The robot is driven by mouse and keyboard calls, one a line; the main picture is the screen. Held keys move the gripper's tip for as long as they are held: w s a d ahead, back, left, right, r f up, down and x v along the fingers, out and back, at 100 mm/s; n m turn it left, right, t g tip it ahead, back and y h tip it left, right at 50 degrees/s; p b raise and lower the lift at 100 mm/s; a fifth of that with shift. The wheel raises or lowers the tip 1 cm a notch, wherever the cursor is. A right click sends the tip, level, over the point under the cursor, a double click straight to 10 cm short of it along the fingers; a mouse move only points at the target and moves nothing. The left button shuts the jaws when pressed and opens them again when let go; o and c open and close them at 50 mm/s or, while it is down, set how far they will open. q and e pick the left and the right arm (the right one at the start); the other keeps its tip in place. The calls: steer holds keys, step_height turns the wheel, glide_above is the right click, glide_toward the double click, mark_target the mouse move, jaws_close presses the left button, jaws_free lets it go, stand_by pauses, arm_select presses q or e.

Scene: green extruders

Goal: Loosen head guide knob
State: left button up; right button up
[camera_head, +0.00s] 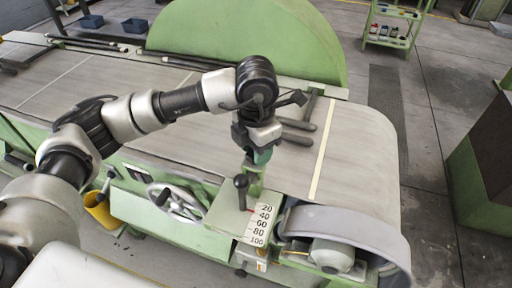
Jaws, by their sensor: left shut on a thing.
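My left gripper (260,150) reaches in from the left over the green machine and points down at its front edge. It is shut on a dark green knob (262,156), which I take to be the head guide knob. The knob sits at the top of a light green post (254,182). The gripper hides most of the knob, and the fingertips are hard to make out. My right gripper is out of view.
A black ball-topped lever (241,186) stands close to the post, beside a scale plate (260,225) marked 20 to 100. A handwheel (176,201) is at the front. Dark tools (298,132) lie behind the gripper on the grey bed (365,150).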

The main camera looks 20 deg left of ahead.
arm_select(q)
steer(key=o, duration=0.9)
step_height(320, 180, up, 11)
steer(key=shift+f+b, duration=0.1)
steer(key=shift+b, duration=0.8)
